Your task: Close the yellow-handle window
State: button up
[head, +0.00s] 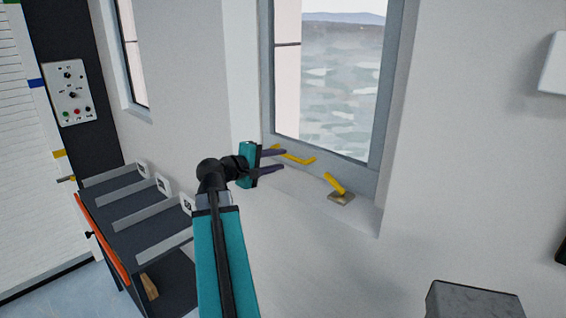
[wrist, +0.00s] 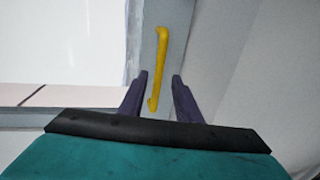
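The window (head: 330,80) is in a grey frame at the upper middle of the head view; I cannot tell how far it stands open. In the wrist view, the yellow handle (wrist: 158,65) lies along a grey frame bar. My gripper (head: 284,160) is open at the handle's left end in the head view. In the wrist view, the fingers (wrist: 159,75) lie on either side of the handle's lower part, with gaps visible; contact cannot be told.
A second yellow lever (head: 335,184) on a brownish plate (head: 342,198) sits on the sill, right of my gripper. A dark rack with grey rails (head: 150,208) stands left of my arm. A grey block (head: 473,300) is at lower right. The wall below the sill is bare.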

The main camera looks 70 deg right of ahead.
jog(key=b+v, duration=0.2)
jog(key=v, duration=0.7)
dwell(0.4)
